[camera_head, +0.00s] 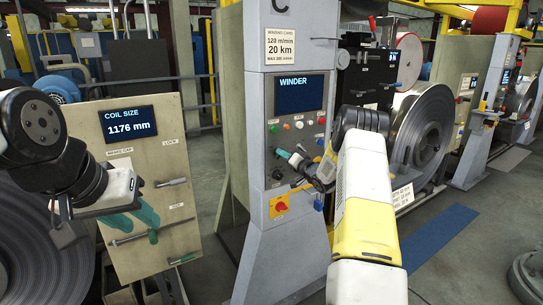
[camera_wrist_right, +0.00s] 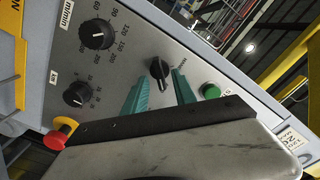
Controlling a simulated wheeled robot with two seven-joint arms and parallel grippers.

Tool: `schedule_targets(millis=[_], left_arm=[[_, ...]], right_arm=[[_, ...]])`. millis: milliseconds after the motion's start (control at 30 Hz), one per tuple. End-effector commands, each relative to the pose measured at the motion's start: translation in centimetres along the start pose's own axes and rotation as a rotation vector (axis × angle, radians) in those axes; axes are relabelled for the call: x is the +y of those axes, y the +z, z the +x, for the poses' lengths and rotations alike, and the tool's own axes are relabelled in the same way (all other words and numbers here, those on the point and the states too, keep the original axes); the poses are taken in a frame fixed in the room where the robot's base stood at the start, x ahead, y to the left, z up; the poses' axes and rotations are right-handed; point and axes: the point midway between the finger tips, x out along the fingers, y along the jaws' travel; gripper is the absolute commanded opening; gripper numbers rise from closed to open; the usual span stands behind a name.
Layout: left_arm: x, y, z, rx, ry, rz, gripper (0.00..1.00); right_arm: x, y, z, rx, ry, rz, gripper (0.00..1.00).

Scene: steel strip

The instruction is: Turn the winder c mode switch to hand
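The mode switch (camera_wrist_right: 159,68) is a black rotary knob with a pale pointer line on the winder's grey panel in the right wrist view. My right gripper (camera_wrist_right: 160,77) is open, its two teal fingers pointing at the panel on either side of the knob. I cannot tell whether they touch it. The switch's position lettering is too small to read. In the head view my right gripper (camera_head: 289,157) is at the winder panel (camera_head: 259,165) below the WINDER screen (camera_head: 298,94). My left gripper (camera_head: 148,218) appears open and empty in front of the coil-size panel.
A green button (camera_wrist_right: 210,90) is close beside the right finger. Two dials, the m/min dial (camera_wrist_right: 97,33) and a smaller one (camera_wrist_right: 76,94), and a red knob on yellow (camera_wrist_right: 58,135) share the panel. The coil-size panel (camera_head: 115,170) has levers. A steel coil (camera_head: 425,130) stands at right.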

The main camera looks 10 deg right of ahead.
Motion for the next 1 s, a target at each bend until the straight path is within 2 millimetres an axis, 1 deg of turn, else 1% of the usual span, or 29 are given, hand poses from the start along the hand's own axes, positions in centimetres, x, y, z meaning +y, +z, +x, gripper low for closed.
schedule_targets(millis=[33, 133, 400, 433, 500, 600, 1000], left_arm=[[0.0, 0.0, 0.0, 0.0, 0.0, 0.0, 0.36], [0.0, 0.0, 0.0, 0.0, 0.0, 0.0, 0.36], [0.0, -0.01, 0.0, 0.0, 0.0, 0.0, 0.36], [0.0, -0.01, 0.0, 0.0, 0.0, 0.0, 0.36], [0.0, -0.01, 0.0, 0.0, 0.0, 0.0, 0.36], [0.0, -0.01, 0.0, 0.0, 0.0, 0.0, 0.36], [0.0, -0.01, 0.0, 0.0, 0.0, 0.0, 0.36]], right_arm=[[-0.08, 0.04, 0.59, 0.0, -0.002, -0.001, 0.33], [-0.05, 0.06, 1.21, -0.001, -0.001, 0.001, 0.33], [-0.04, 0.0, 1.41, 0.0, 0.0, 0.0, 0.33], [-0.04, 0.0, 1.41, 0.0, 0.0, 0.0, 0.31], [-0.05, 0.0, 1.41, 0.0, 0.0, 0.0, 0.17], [-0.05, 0.0, 1.4, 0.0, 0.0, 0.0, 0.0], [-0.04, -0.01, 1.37, 0.0, 0.001, -0.027, 0.0]])
